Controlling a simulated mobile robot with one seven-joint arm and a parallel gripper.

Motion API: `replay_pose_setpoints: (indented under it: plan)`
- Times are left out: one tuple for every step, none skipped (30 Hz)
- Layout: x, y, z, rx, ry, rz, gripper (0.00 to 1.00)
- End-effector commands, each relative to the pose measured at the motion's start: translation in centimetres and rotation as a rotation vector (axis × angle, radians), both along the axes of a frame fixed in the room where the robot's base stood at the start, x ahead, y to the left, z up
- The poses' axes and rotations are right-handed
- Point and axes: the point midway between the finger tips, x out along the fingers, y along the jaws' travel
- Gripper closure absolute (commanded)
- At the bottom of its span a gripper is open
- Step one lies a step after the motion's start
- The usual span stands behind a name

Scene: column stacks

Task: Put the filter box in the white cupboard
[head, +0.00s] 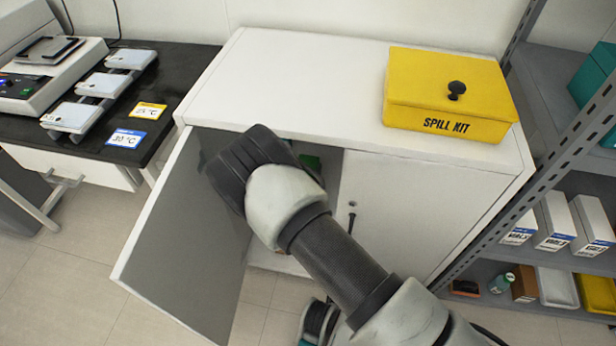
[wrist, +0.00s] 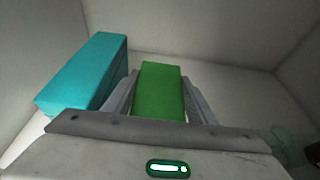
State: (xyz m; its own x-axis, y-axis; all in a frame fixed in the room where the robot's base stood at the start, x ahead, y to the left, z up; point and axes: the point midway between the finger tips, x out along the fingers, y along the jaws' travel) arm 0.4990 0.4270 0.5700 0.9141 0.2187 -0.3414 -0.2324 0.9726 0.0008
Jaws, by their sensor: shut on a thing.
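The white cupboard (head: 300,75) stands in the middle of the head view with its left door (head: 185,235) swung open and its right door (head: 400,205) shut. My arm reaches into the open left side. In the wrist view my gripper (wrist: 158,97) is shut on a green box (wrist: 160,88), which lies between its two fingers inside the cupboard. A sliver of green (head: 312,163) shows beside my wrist in the head view. A teal box (wrist: 85,72) sits inside, left of the green box and apart from it. I cannot tell whether the green box touches the cupboard floor, or read a label on it.
A yellow spill kit (head: 440,92) sits on the cupboard top. A grey shelf rack (head: 545,165) with boxes stands close on the right. A black bench (head: 170,85) with instruments is on the left. Inside the cupboard, room right of the green box looks mostly clear.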

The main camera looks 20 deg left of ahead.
Motion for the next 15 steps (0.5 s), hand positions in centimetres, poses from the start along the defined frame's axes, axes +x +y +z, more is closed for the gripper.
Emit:
replay_pose_setpoints:
  plan:
    - [0.0,0.0,-0.8,-0.001,0.0,0.0,0.77]
    - [0.0,0.0,-1.3,-0.001,0.0,0.0,0.77]
    - [0.0,-0.1,-2.0,-0.001,0.0,0.0,0.77]
    - [0.0,0.0,-2.5,-0.001,0.0,0.0,0.77]
    - [0.0,0.0,-2.9,-0.001,0.0,0.0,0.77]
    - [0.0,0.0,-3.2,-0.001,0.0,0.0,0.77]
    - [0.0,0.0,-3.4,0.0,-0.001,0.0,0.77]
    - [0.0,0.0,-3.4,0.0,-0.001,0.0,0.77]
    - [0.0,0.0,-3.3,0.001,-0.001,0.0,0.77]
    - [0.0,0.0,-3.2,0.001,-0.001,0.0,0.77]
    - [0.0,0.0,-3.2,0.001,-0.001,0.0,0.77]
    - [0.0,0.0,-3.2,0.001,-0.001,0.0,0.77]
    - [0.0,0.0,-3.2,0.001,-0.001,0.0,0.77]
    - [0.0,0.0,-3.2,0.001,-0.001,0.0,0.77]
    - [0.0,0.0,-3.3,0.0,0.0,0.0,0.77]
